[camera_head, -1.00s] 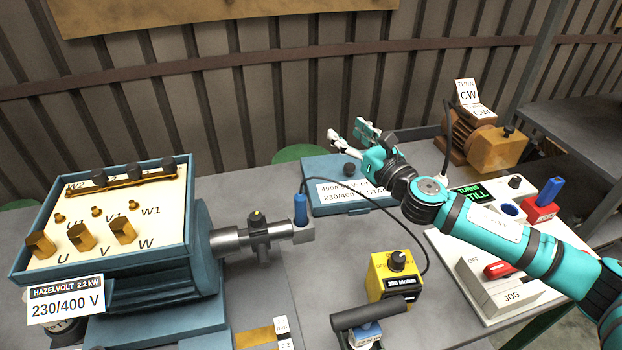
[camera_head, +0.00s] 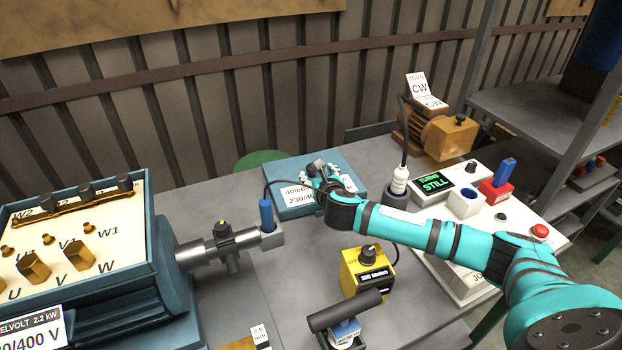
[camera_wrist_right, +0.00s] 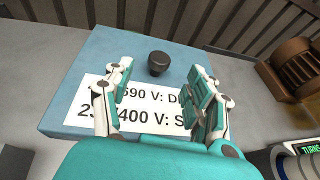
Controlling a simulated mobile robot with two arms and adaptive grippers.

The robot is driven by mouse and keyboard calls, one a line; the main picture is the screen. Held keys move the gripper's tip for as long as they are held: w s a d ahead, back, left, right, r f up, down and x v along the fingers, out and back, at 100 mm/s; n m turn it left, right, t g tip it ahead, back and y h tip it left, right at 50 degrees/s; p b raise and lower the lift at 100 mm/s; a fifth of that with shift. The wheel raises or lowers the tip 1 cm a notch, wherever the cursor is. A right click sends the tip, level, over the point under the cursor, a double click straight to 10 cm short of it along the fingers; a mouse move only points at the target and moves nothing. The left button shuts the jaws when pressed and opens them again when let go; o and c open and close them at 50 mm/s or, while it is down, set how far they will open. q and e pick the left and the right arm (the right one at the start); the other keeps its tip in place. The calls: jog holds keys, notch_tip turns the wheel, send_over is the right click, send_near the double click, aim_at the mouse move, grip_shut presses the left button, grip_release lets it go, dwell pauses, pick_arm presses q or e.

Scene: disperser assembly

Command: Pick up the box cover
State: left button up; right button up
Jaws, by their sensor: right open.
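The box cover (camera_head: 282,205) is a flat blue plate lying on the grey bench near its back edge. It has a white voltage label and a dark round knob, and it fills much of the right wrist view (camera_wrist_right: 85,72). The knob (camera_wrist_right: 159,63) stands up from the plate. My right gripper (camera_head: 326,172) is over the cover, with its fingers pointing toward the back. In the right wrist view its fingers (camera_wrist_right: 161,82) are spread apart with the knob ahead, between and just beyond the tips. Nothing is held. My left gripper is not in view.
The motor (camera_head: 85,262) with its open terminal box stands at left. A yellow meter (camera_head: 367,270) and a dark-handled tool (camera_head: 345,310) are in front. A control panel (camera_head: 470,200) and a small brown motor (camera_head: 432,132) are to the right. Bare bench lies left of the cover.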

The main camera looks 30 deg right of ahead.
jog(key=shift+x, duration=2.75)
jog(key=shift+r, duration=0.1)
grip_shut()
